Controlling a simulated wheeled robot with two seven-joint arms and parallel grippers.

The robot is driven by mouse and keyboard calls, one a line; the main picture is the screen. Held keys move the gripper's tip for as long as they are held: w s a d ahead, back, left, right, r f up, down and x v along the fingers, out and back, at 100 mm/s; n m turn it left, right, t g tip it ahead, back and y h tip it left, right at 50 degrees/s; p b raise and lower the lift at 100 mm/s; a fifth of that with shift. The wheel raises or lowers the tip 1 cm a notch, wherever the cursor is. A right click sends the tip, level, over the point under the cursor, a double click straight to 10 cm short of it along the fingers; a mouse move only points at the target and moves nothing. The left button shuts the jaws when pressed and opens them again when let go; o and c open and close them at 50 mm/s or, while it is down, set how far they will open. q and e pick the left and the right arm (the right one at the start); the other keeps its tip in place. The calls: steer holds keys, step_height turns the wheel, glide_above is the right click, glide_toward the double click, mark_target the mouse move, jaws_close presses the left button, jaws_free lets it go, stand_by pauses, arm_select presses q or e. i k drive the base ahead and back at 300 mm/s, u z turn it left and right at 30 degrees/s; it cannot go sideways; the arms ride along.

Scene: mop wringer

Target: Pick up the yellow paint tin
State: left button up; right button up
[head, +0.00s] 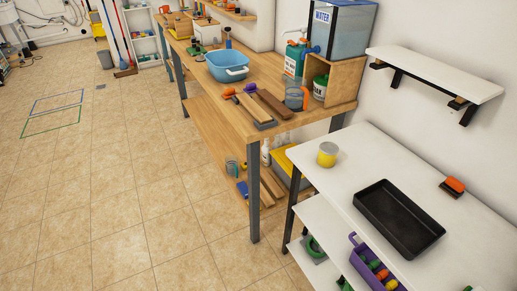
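The yellow paint tin (327,155) stands upright on the white table (450,233), near its far left corner. It is a short cylinder with a yellow body, a pale grey band and a yellowish top. Nothing touches it from the sides. Neither of my grippers shows in the head view.
A black tray (399,218) lies right of the tin, with an orange-topped brush (453,187) beyond it. A wooden workbench (241,119) with a blue basin (227,66) and a water tank (340,30) stands behind. A wall shelf (436,73) overhangs the right. The tiled floor at left is mostly clear.

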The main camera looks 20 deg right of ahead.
mark_target(328, 152)
steer(key=u, duration=0.4)
steer(key=i, duration=1.05)
steer(key=z, duration=1)
